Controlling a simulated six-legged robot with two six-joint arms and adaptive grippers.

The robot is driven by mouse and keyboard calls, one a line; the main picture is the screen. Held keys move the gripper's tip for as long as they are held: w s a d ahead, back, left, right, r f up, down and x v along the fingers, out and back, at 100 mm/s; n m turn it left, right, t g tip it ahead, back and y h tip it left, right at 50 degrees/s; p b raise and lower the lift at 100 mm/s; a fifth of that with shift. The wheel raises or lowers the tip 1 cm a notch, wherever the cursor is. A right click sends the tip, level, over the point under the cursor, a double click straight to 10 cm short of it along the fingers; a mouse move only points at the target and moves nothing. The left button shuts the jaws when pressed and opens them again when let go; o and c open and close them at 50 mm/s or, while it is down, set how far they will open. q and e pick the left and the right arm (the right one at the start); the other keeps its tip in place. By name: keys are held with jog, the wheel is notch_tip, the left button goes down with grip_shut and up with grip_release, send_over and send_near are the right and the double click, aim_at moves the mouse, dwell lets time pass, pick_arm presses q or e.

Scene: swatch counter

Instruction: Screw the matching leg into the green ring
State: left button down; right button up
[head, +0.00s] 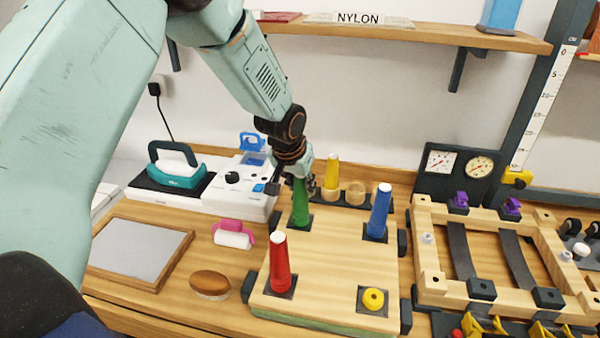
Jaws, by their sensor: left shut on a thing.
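The green leg (300,206) stands upright at the back left corner of the wooden board (325,262). My left gripper (303,180) comes down from above and is shut on the top of the green leg. The green ring is not visible; the leg's foot is on a dark square plate, and I cannot tell how far it is screwed in. A red leg (280,264) stands at the front left corner and a blue leg (380,212) at the back right. A yellow ring (373,298) lies bare at the front right. My right gripper is not in view.
A yellow leg (332,172) stands in a rack behind the board, near empty round holders (355,192). A teal iron (178,168) and a white machine (245,188) are at the back left. A pink roller (233,234) and brown oval (210,283) lie left. A wooden frame (430,256) stands right.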

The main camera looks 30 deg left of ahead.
pick_arm(q)
jog(key=shift+r+p, duration=0.2)
jog(key=shift+p, duration=0.15)
jog(key=shift+f+m, duration=0.1)
jog(key=shift+m, duration=0.2)
jog(key=shift+m+h, duration=0.3)
jog(key=shift+m, duration=0.1)
jog(key=m+b, duration=0.1)
jog(key=b, duration=0.2)
jog(key=m+h+b, duration=0.1)
jog(key=m+b, duration=0.1)
jog(key=b, duration=0.1)
jog(key=m+h+b, duration=0.1)
jog(key=m+b, duration=0.1)
jog(key=b, duration=0.1)
jog(key=shift+f+g, duration=0.3)
jog(key=m+h+b, duration=0.1)
jog(key=m+b, duration=0.1)
jog(key=m, duration=0.1)
jog(key=shift+g, duration=0.4)
jog(key=shift+r+m+g+h, duration=0.15)
jog(key=shift+m+g+h, duration=0.25)
jog(key=shift+m, duration=1.1)
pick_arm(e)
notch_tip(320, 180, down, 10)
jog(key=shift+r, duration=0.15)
pick_arm(q)
jog(key=c, duration=1.2)
grip_release()
